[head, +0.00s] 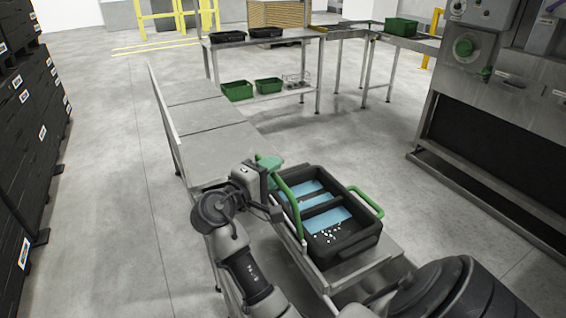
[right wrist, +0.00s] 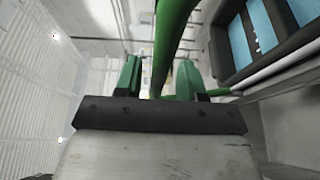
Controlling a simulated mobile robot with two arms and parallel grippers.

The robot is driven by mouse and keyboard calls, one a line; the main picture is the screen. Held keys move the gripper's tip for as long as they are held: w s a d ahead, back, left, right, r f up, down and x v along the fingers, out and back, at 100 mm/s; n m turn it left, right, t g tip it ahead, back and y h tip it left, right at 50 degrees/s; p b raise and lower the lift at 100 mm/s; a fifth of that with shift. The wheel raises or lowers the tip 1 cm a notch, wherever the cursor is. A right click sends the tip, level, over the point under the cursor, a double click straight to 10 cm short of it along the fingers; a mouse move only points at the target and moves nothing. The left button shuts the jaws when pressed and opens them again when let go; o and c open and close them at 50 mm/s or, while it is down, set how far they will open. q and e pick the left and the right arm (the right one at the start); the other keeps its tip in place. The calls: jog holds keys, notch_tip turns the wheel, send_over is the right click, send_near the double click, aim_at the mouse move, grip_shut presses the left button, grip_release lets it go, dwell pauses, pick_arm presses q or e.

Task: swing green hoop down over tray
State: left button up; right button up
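The black tray (head: 341,244) sits on a metal stand, with blue inside and small white bits in the near part. A green hoop (head: 288,207) stands up along its left side. Another green hoop (head: 368,203) is at its right side. My right gripper (head: 269,171) is by the top of the left hoop. In the right wrist view its two green fingers (right wrist: 159,76) are apart, and the green hoop (right wrist: 171,40) passes through the gap between them. I cannot tell whether they touch it. The tray's edge (right wrist: 217,50) shows at the right there. My left gripper is not in view.
A long metal bench (head: 207,118) runs away behind the tray. A rear table (head: 290,38) holds black trays, with green bins (head: 237,91) on its shelf. Black stacked crates (head: 30,120) stand left, a grey machine (head: 500,90) right. Open floor lies between.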

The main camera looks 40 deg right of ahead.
jog(key=shift+d, duration=0.2)
jog(key=shift+a, duration=0.1)
jog(key=shift+a+r, duration=0.1)
jog(key=shift+a, duration=0.05)
jog(key=shift+c, duration=0.3)
grip_shut()
